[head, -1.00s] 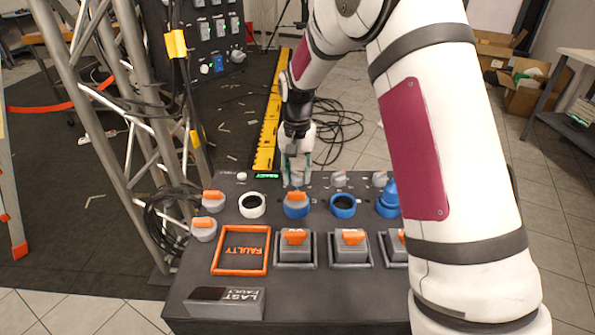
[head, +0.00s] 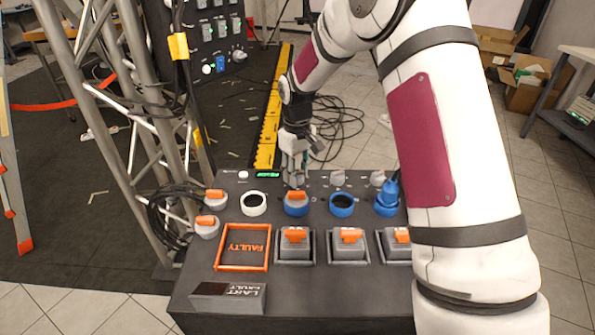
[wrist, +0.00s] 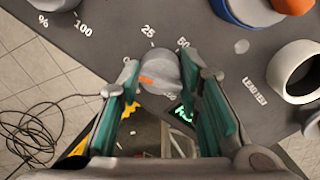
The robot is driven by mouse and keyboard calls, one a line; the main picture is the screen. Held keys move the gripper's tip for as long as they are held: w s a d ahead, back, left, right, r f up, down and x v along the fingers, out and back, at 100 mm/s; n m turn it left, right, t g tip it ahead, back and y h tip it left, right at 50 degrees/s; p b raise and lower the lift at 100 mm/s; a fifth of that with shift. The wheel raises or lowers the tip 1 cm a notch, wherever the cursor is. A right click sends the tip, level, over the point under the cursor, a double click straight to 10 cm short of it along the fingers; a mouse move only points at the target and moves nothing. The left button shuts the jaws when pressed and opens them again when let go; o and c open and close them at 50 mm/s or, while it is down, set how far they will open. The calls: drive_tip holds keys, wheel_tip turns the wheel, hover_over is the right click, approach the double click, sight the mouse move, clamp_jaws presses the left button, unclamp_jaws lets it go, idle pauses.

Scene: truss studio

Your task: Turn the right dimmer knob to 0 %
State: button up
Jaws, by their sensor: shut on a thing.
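My gripper (head: 294,178) reaches down at the back edge of the dark control panel (head: 345,297). Its green-padded fingers (wrist: 166,90) are shut on a grey dimmer knob (wrist: 160,68), one on each side. An orange mark on the knob faces the left finger, on the side of the scale's low end. The marks 25 and 50 show beyond the knob; a mark by the left fingertip is partly hidden. Two more grey dimmers, one in the middle (head: 338,177) and one farther right (head: 377,178), stand in the same row.
A small green display (head: 268,174) lies left of my gripper. In front are a white ring (head: 253,203), an orange-topped blue knob (head: 296,205), a blue ring (head: 342,204) and a blue plug (head: 387,200). Orange-handled switches and a metal truss (head: 130,120) stand nearby.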

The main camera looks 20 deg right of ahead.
drive_tip(key=shift+n, duration=1)
drive_tip(key=o, duration=1.1)
drive_tip(key=shift+o, duration=0.2)
wheel_tip(320, 180, up, 12)
